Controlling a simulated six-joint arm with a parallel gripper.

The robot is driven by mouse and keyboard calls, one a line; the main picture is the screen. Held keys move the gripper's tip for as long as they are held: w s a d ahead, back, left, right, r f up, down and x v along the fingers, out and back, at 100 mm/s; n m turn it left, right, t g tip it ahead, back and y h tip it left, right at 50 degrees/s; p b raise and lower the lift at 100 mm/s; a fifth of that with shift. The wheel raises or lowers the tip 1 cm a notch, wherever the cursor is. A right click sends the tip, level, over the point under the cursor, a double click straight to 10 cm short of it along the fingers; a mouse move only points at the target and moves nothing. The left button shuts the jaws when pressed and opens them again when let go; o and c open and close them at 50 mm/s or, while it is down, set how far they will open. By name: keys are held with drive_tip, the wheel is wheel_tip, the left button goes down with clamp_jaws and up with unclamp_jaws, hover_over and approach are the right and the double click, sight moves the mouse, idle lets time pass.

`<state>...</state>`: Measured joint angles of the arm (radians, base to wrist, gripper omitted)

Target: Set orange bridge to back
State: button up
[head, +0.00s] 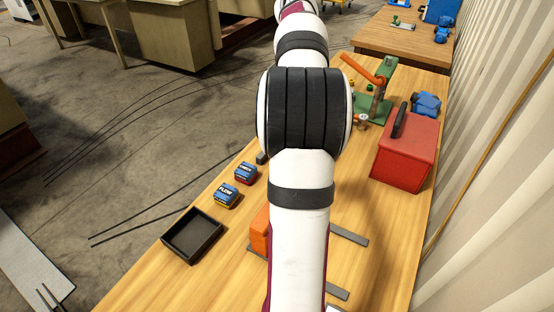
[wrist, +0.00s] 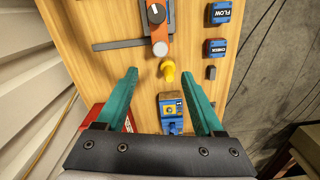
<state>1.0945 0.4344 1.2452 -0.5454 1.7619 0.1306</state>
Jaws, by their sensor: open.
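The orange bridge (wrist: 161,38) is at the top middle of the wrist view, with a round black knob with a white mark (wrist: 156,13) on it. In the head view only an orange side (head: 259,232) shows, and my arm hides the rest. A yellow knob-like piece (wrist: 168,70) is just below the bridge in the wrist view, above a blue and tan device (wrist: 172,108). My gripper (wrist: 161,74) is open, its teal fingers apart on either side of the yellow piece, with nothing visibly held. In the head view my arm hides the gripper.
A grey bar (head: 348,235) lies right of my arm. A black tray (head: 192,236), a blue FLOW block (head: 226,195) and another blue block (head: 245,173) lie left. A red box (head: 405,152) and a green stand with orange lever (head: 374,105) are farther back.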

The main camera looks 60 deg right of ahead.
wheel_tip(320, 180, down, 13)
drive_tip(key=shift+f, duration=0.1)
clamp_jaws()
idle(0.3)
idle(1.1)
